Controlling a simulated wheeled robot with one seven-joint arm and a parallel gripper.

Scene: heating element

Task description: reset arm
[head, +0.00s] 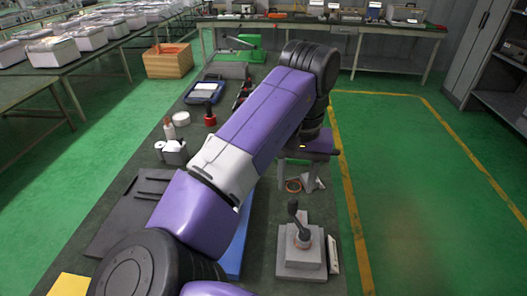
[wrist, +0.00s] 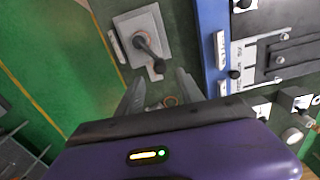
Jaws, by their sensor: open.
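My purple and grey arm reaches over the workbench (head: 265,262) in the head view. Beyond the fingertips stands a grey block with a black lever (wrist: 145,40). The same lever block (head: 302,240) stands near the bench's right edge in the head view.
A blue board (head: 238,240) lies partly hidden under my arm. A green tool (head: 244,45), a blue tray (head: 205,91) and a bottle (head: 169,128) are further along the bench. A wooden crate (head: 168,60) stands left. The green floor (head: 420,190) at right is clear.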

